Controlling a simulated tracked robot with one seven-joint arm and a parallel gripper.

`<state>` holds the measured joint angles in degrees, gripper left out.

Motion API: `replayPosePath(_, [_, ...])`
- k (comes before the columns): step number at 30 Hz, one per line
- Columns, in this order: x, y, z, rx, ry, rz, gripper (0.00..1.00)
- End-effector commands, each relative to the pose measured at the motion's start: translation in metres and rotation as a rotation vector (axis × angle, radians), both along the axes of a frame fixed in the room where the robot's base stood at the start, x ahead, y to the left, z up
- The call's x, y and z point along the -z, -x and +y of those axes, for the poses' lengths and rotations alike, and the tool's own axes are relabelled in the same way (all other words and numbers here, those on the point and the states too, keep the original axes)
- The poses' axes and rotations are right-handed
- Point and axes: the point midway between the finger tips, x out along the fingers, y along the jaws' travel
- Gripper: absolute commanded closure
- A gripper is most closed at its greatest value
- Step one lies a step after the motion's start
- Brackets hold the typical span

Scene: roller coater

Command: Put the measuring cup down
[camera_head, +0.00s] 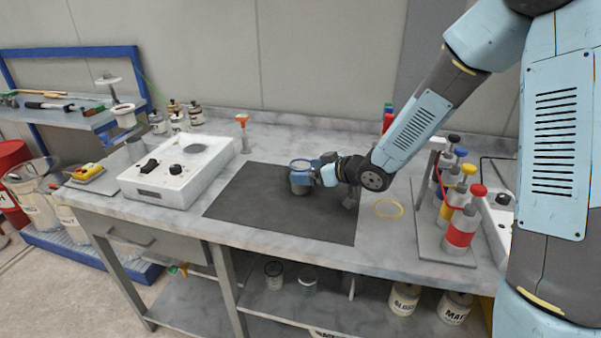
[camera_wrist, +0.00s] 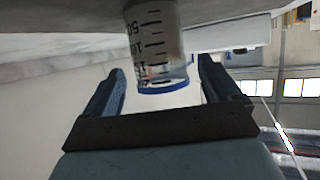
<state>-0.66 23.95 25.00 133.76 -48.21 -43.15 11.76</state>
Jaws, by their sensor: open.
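The measuring cup (camera_head: 300,184) is a clear cup with a blue rim and dark scale marks. It stands upright on the dark mat (camera_head: 250,205) on the workbench. It also shows in the wrist view (camera_wrist: 150,38), with its rim towards me and its far end at the grey bench surface. My gripper (camera_head: 312,174) is at the right side of the cup in the head view. In the wrist view my gripper (camera_wrist: 162,68) is open, with a finger on each side of the cup and gaps between them and its wall.
A white hotplate-like device (camera_head: 165,175) stands left of the mat. A yellow ring (camera_head: 388,209) lies to the right, before a rack of bottles with coloured caps (camera_head: 459,222). Several small bottles (camera_head: 180,122) stand at the back left. Much of the mat is clear.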

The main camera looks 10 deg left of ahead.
Motion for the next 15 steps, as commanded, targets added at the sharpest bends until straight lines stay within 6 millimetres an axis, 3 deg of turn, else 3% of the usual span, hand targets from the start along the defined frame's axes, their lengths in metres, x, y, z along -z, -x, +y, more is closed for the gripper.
replayPosePath(7, [-0.017, 0.019, -0.039, 0.004, 0.002, -0.001, 0.1])
replayPosePath(15, [-0.027, 0.03, -0.058, 0.001, 0.001, 0.0, 0.1])
